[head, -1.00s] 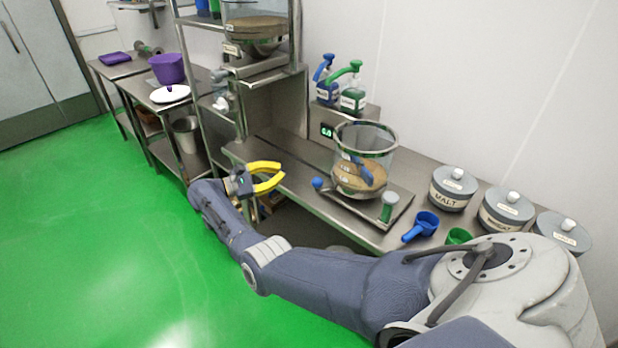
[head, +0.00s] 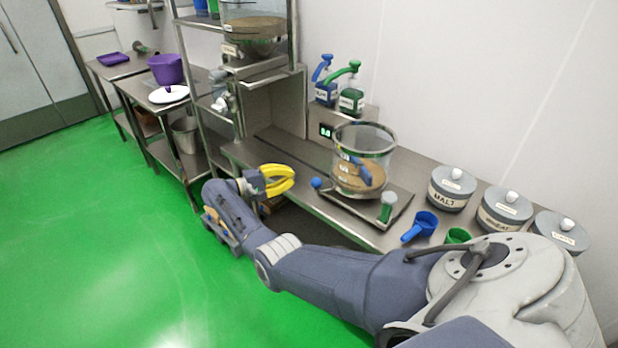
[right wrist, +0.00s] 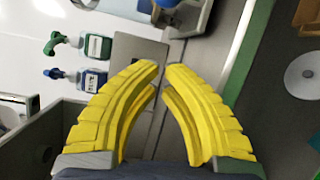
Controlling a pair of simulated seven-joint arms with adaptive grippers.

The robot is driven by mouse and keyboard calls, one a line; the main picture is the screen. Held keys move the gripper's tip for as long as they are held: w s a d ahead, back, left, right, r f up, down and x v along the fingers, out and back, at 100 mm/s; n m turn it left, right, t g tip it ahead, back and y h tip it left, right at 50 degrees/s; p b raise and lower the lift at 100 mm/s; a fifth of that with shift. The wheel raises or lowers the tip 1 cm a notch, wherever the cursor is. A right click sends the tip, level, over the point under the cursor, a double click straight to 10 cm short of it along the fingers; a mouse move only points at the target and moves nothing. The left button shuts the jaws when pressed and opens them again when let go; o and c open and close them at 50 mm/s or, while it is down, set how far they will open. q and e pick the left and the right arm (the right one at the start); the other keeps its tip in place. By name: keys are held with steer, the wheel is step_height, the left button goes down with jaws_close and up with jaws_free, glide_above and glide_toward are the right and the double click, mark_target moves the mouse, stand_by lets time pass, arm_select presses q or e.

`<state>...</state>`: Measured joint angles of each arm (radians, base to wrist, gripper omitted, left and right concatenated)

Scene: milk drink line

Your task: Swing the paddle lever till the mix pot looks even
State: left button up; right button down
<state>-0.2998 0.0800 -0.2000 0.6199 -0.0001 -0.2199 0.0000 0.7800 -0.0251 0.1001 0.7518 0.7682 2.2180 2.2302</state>
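The mix pot (head: 362,160) is a clear, metal-rimmed vessel on the bench in the head view. It holds a tan and brown mix with a blue paddle (head: 364,173) in it; at this size I cannot tell how even the mix is. A lever with a blue ball knob (head: 316,183) sticks out at the pot's left. My right gripper (head: 291,179) is left of the knob, apart from it. In the right wrist view its yellow fingers (right wrist: 162,68) have a narrow gap at the tips and nothing between them. My left gripper is out of view.
A green-handled part (head: 388,206) stands at the pot's front right. A blue scoop (head: 421,226) and lidded tubs, one marked malt (head: 451,188), are to the right. Pump bottles (head: 350,98) stand behind. A metal rack (head: 208,125) rises at the left. Bench left of the pot is clear.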

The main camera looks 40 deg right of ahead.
steer(key=x, duration=0.6)
steer(key=shift+s+d, duration=0.1)
steer(key=shift+d, duration=0.15)
steer(key=shift+s+d+f, duration=0.1)
steer(key=shift+s, duration=0.1)
steer(key=shift+s+a+r, duration=0.2)
steer(key=shift+s+a, duration=0.3)
steer(key=shift+s, duration=0.2)
steer(key=shift+s+a+r, duration=0.2)
steer(key=shift+s+a, duration=0.3)
steer(key=shift+s, duration=0.25)
steer(key=shift+a, duration=0.1)
